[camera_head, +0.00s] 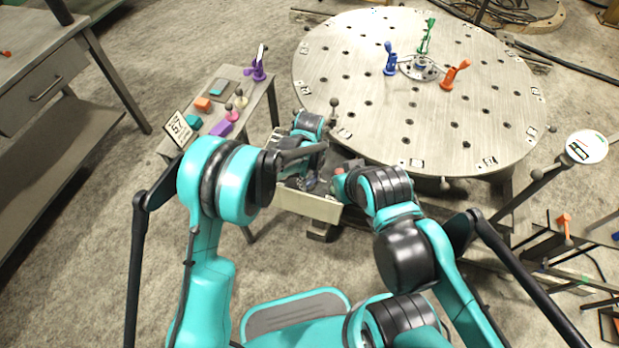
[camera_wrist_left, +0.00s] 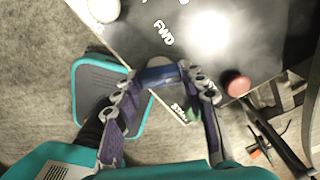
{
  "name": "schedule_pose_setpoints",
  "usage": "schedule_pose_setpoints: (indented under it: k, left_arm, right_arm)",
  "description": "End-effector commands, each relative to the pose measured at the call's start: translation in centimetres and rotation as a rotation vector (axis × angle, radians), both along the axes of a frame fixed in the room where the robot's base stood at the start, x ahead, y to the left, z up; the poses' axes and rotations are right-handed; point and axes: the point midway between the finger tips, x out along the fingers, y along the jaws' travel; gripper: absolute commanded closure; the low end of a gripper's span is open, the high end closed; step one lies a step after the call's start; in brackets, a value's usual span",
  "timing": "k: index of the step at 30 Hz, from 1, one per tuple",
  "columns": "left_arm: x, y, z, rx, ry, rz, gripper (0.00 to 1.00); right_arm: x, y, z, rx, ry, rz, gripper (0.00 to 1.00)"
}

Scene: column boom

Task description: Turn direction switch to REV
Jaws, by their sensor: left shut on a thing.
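The direction switch shows in the left wrist view as a dark blue-grey handle (camera_wrist_left: 158,75) on a dark panel, below a white FWD label (camera_wrist_left: 163,32). My left gripper (camera_wrist_left: 166,86) is shut on this handle, one finger at each end. No REV label can be read; the right finger partly covers white lettering beside the handle. In the head view my left gripper (camera_head: 308,182) is small and dark at the control box (camera_head: 308,205). My right arm ends at the box's right side, and its fingers cannot be made out.
A red knob (camera_wrist_left: 237,84) on a dark rod stands right of the switch. A large round perforated table (camera_head: 440,100) lies beyond the box. A small side table (camera_head: 262,98) holds several coloured parts on the left.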

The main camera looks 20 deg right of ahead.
Motion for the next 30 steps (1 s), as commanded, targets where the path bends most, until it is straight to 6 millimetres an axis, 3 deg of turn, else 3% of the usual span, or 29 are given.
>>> schedule_pose_setpoints:
  k: [12, 27, 28, 30]
  left_arm:
    - [-0.02, 0.0, -0.06, 0.001, 0.0, -0.162, 0.88]
    - [-0.03, -0.01, -0.06, 0.001, 0.0, -0.179, 0.88]
    - [-0.03, -0.01, -0.06, 0.001, 0.0, -0.179, 0.54]
    - [-0.03, -0.02, -0.05, 0.001, 0.0, -0.178, 0.38]
  right_arm:
    - [0.0, 0.0, -0.15, 0.0, 0.0, 0.0, 1.0]
    - [0.0, 0.0, -0.16, 0.0, 0.0, 0.0, 1.0]
    - [0.0, 0.0, -0.16, 0.0, 0.0, 0.0, 1.0]
    - [0.0, 0.0, -0.16, 0.0, 0.0, 0.0, 1.0]
